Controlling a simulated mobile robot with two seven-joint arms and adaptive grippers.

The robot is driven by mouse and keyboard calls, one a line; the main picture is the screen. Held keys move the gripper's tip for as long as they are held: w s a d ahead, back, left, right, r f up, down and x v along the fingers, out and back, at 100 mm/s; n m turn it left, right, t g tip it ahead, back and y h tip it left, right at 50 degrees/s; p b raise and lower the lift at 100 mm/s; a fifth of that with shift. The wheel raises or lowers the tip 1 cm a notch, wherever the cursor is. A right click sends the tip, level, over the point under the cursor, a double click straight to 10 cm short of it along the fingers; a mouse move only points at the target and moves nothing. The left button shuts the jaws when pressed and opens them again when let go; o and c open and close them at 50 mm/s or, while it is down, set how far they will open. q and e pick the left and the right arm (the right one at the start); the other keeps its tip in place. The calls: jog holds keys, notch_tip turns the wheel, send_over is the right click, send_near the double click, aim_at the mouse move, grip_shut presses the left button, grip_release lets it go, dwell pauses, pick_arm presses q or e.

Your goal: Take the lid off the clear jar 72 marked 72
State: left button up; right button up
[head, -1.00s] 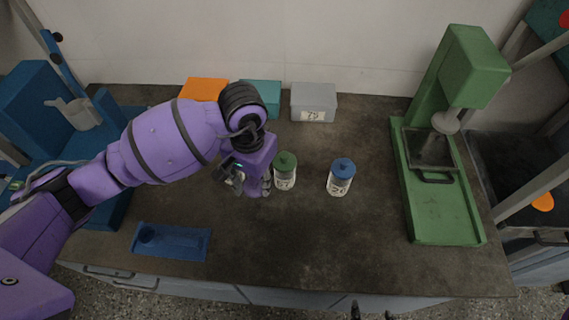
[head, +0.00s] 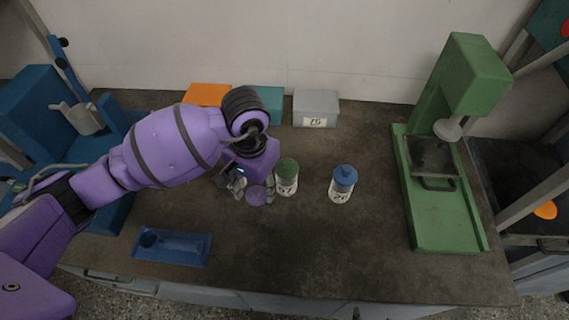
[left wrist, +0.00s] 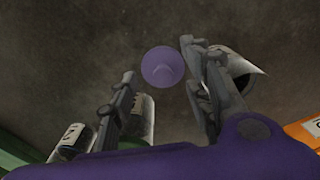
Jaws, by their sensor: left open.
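My left gripper (head: 253,192) is open, low over the bench beside a green-lidded jar (head: 286,184). A round purple lid (head: 256,196) shows between its fingertips; in the left wrist view the lid (left wrist: 162,66) is seen from above, with clear space to both fingers. No jar body shows under it, and I cannot tell its height. The green-lidded jar has a white label I cannot read surely. A labelled jar (left wrist: 75,138) shows at lower left in the left wrist view, its label partly hidden. Only a dark tip of my right gripper (head: 356,313) shows.
A blue-lidded jar (head: 342,184) stands to the right. Orange (head: 207,94), teal (head: 268,99) and grey (head: 316,106) boxes line the back. A blue tray (head: 185,248) lies front left, a green press (head: 445,220) stands right. The front middle of the bench is clear.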

aim_at(257, 191)
pick_arm(q)
notch_tip(257, 191, up, 11)
dwell(0.3)
jog(key=shift+s+f, duration=0.1)
jog(key=shift+f, duration=0.05)
